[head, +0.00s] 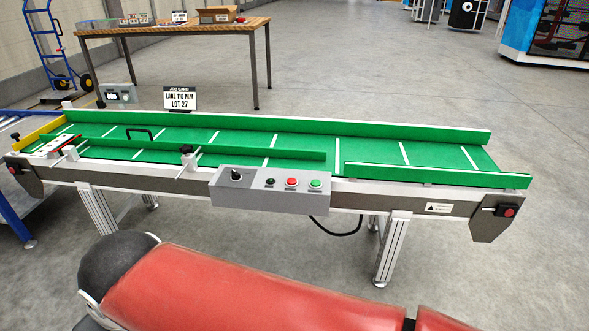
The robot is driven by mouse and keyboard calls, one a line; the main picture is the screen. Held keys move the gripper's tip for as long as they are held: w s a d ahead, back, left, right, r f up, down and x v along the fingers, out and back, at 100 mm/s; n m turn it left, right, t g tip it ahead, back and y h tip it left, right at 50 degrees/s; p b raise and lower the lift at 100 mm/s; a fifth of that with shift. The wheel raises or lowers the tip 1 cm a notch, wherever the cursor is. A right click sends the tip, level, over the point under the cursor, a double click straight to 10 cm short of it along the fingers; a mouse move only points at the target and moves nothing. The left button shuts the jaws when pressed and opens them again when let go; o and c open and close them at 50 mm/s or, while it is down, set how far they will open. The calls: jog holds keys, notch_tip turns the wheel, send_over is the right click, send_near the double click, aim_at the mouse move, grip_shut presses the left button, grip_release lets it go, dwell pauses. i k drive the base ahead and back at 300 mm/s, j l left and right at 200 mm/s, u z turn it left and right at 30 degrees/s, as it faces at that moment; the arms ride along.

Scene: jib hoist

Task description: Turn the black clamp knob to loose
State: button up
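A small black clamp knob (187,150) sits on the near side of the conveyor, on the rod mount of the movable green guide rail (240,152). It is too small to tell whether it is tight or loose. Another black knob (15,137) stands at the conveyor's left end. My gripper is not in view; a red and black part of my arm crosses the bottom of the picture, apart from the conveyor.
The grey control box (243,193) on the conveyor's front has a black selector and red and green buttons. A job card (180,98) reading "LANE 110 MM LOT 27" stands behind the belt. A wooden table (180,29) is farther back.

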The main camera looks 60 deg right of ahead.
aim_at(187, 150)
jog(key=z, duration=1.75)
jog(key=i+j, duration=0.1)
jog(key=j, duration=1)
jog(key=i+j, duration=0.15)
jog(key=j, duration=0.45)
jog(key=i+l, duration=0.15)
jog(key=l, duration=0.15)
jog(key=i+l, duration=0.1)
jog(key=l, duration=0.25)
jog(key=z, duration=0.05)
